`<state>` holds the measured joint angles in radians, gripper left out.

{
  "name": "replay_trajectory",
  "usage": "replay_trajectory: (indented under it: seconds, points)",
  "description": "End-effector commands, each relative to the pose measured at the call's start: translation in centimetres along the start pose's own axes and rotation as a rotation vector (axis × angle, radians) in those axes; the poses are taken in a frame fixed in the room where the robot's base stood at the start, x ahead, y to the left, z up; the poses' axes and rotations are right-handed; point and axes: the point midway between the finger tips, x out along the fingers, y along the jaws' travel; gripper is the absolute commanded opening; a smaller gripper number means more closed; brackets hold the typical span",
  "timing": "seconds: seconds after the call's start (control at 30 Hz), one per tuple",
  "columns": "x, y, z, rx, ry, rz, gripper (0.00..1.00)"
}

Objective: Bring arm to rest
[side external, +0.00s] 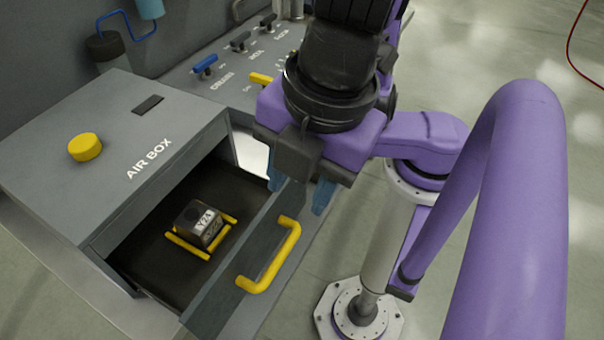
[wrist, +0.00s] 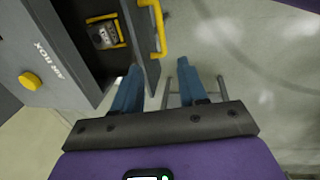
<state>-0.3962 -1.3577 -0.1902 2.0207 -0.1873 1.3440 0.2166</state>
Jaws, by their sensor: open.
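My gripper (side external: 299,188) is open and empty, with its blue fingers pointing down beside the front panel of an open drawer. In the wrist view my gripper (wrist: 158,84) shows its two blue fingers spread apart, with the drawer's front edge and floor beyond them. The grey air box (side external: 95,165) has its drawer (side external: 150,262) pulled out. The drawer's yellow handle (side external: 275,262) is apart from my fingers. A dark block labelled V24 (side external: 200,222) sits in the drawer within a yellow frame (side external: 185,246); it also shows in the wrist view (wrist: 103,36).
A yellow knob (side external: 85,147) stands on top of the air box. Behind is a panel with a blue lever (side external: 205,65), black levers and a yellow lever (side external: 261,79). A red cable (side external: 572,45) hangs at the far right. Open floor (side external: 490,45) lies at the upper right.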

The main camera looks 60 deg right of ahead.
Motion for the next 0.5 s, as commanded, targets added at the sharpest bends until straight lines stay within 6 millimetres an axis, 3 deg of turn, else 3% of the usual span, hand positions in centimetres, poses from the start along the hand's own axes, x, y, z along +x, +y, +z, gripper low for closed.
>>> replay_trajectory:
  seconds: [0.27,0.5]
  points:
    - [0.9,1.1,1.4,0.029,-0.008,-0.012,0.42]
    - [3.9,3.7,6.7,0.131,-0.024,-0.059,0.42]
